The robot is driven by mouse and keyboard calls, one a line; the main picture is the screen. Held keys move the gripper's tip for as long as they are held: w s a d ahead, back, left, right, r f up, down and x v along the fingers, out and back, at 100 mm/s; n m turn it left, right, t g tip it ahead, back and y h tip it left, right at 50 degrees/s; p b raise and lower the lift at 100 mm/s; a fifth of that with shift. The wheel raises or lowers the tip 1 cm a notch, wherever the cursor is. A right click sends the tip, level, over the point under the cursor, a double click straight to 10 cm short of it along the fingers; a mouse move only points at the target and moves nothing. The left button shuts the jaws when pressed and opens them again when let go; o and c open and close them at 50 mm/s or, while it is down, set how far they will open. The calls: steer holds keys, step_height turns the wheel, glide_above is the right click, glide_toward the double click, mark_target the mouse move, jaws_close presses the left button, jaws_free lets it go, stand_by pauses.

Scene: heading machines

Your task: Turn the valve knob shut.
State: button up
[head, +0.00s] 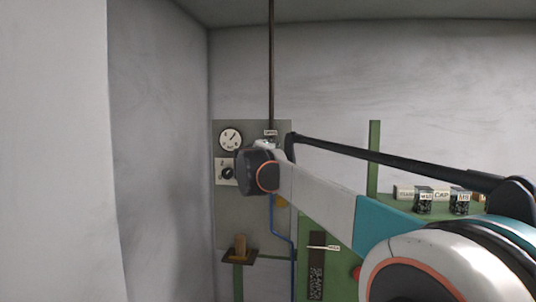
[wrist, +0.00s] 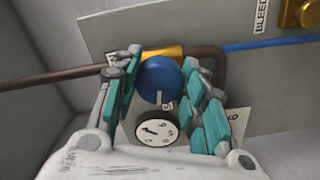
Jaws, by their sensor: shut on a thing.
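The blue round valve knob (wrist: 160,80) sits on a brass valve body (wrist: 165,52) in a brown pipe. A pale mark shows at the knob's lower edge, with a small, partly hidden label beside it. My gripper (wrist: 162,72) has its teal-padded fingers on either side of the knob, shut on it. In the head view my arm reaches to the upper part of the grey panel (head: 225,215). There my wrist hides the knob and most of the gripper.
A white-faced gauge (wrist: 157,129) is close below the knob; it also shows in the head view (head: 230,139). Below it is a black dial (head: 227,173). A brass fitting (wrist: 300,13) is by the BLEED label. A brown block (head: 240,246) stands on a small shelf. Labelled containers (head: 424,202) stand right.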

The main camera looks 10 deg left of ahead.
steer(key=shift+n, duration=1.1)
steer(key=o, duration=1.1)
steer(key=shift+c, duration=0.2)
steer(key=s, duration=1.2)
steer(key=shift+s, duration=0.1)
